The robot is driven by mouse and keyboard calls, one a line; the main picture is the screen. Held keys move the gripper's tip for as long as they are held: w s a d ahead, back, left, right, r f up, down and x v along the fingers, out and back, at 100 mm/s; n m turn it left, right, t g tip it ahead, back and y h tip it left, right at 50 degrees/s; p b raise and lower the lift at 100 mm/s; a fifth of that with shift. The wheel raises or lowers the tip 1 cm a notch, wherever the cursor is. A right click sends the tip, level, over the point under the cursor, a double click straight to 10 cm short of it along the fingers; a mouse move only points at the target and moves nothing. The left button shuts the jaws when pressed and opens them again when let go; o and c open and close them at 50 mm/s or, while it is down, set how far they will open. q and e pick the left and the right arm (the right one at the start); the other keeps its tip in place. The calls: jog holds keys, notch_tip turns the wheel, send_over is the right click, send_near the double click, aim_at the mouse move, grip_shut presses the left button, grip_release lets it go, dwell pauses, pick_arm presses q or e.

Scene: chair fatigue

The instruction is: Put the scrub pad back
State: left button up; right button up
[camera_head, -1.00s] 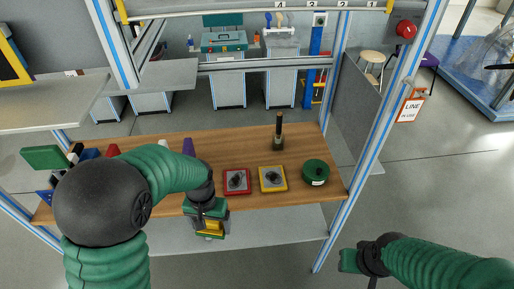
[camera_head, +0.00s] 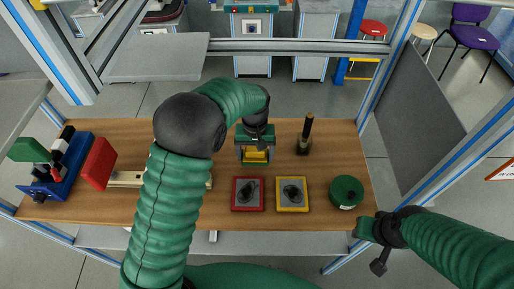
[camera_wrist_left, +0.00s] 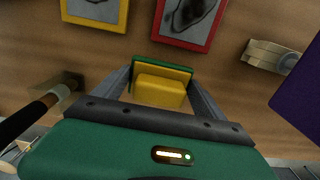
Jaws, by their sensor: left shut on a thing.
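The scrub pad (camera_head: 256,156), yellow with a green layer, is between the fingers of my left gripper (camera_head: 255,161). The gripper is shut on it, over the back part of the wooden table (camera_head: 335,145), left of an upright dark-handled tool. The wrist view shows the pad (camera_wrist_left: 160,91) gripped between both fingers, its green layer along the far side. I cannot tell whether it touches the table. My right gripper (camera_head: 364,228) is by the table's front right corner; its jaws are too unclear to judge.
A red-framed plate (camera_head: 248,194) and a yellow-framed plate (camera_head: 292,194), each with a dark patch, lie in front of the pad. A green round tin (camera_head: 346,192) is right of them. The dark-handled tool (camera_head: 307,132) stands close by. A purple object (camera_wrist_left: 300,88) edges the wrist view.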

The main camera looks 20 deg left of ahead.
aim_at(253, 148)
pick_arm(q)
jog(key=w, duration=0.1)
jog(key=w+a+f, duration=0.1)
jog(key=w, duration=0.1)
jog(key=w+a, duration=0.1)
jog(key=w, duration=0.1)
jog(key=shift+f+p, duration=0.2)
jog(key=shift+p, duration=0.1)
jog(key=shift+s+f+p, duration=0.15)
jog(key=shift+s+f, duration=0.05)
jog(key=shift+f, duration=0.35)
jog(key=shift+s+f+p, duration=0.15)
jog(key=shift+f, duration=0.4)
jog(key=shift+d+f, duration=0.1)
jog(key=shift+f, duration=0.2)
jog(key=shift+d, duration=0.3)
jog(key=o, duration=1)
jog(key=shift+w+f, duration=0.1)
jog(key=shift+w, duration=0.05)
jog(key=shift+o, duration=0.6)
jog(key=shift+a, duration=0.25)
notch_tip(253, 148, up, 12)
jog(key=b, duration=0.1)
pick_arm(e)
jog(key=shift+w+a+r, duration=0.1)
jog(key=shift+w+a, duration=0.15)
jog(key=shift+a, duration=0.25)
